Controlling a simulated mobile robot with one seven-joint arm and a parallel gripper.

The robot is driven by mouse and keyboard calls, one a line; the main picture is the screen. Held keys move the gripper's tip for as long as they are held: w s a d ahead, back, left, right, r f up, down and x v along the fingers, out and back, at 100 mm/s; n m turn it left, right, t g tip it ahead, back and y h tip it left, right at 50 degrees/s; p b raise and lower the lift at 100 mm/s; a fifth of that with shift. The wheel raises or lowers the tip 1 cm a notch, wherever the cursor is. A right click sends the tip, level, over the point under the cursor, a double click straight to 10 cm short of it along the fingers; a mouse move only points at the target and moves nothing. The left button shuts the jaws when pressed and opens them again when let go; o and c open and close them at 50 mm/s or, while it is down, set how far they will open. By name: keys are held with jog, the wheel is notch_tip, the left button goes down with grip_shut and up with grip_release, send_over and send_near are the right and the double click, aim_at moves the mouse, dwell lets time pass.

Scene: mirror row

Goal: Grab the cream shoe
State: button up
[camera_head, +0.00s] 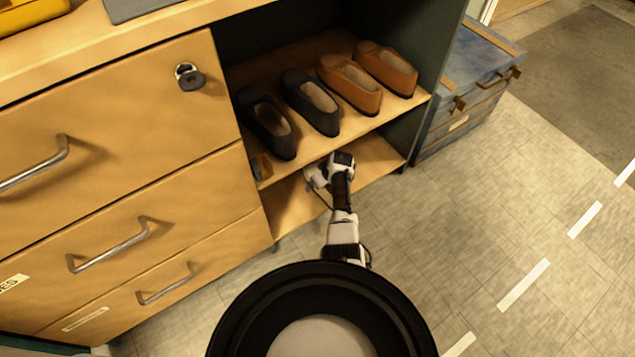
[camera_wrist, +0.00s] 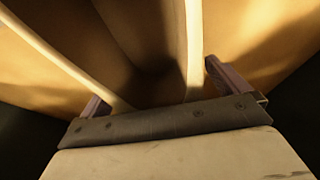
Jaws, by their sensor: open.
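I cannot make out a cream shoe in either view. My gripper (camera_head: 318,178) is at the front of the lower shelf, just below the upper shelf's edge, partly hidden by my wrist. In the wrist view my open gripper (camera_wrist: 155,88) has its two fingers wide apart with nothing held between them. Two pale strips and brown surfaces fill the space beyond the fingers. I cannot tell whether these are board edges or part of a shoe.
Dark shoes (camera_head: 312,103) and orange-brown shoes (camera_head: 350,84) stand on the upper shelf (camera_head: 372,122). Drawers (camera_head: 110,120) are at left, a blue-grey chest (camera_head: 466,70) at right. The floor (camera_head: 480,200) is clear.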

jog(key=shift+w+a+f, duration=0.1)
jog(key=shift+w+f, duration=0.1)
jog(key=shift+f, duration=0.3)
jog(key=shift+r, duration=0.1)
jog(key=c, duration=1.2)
jog(key=shift+r, duration=0.15)
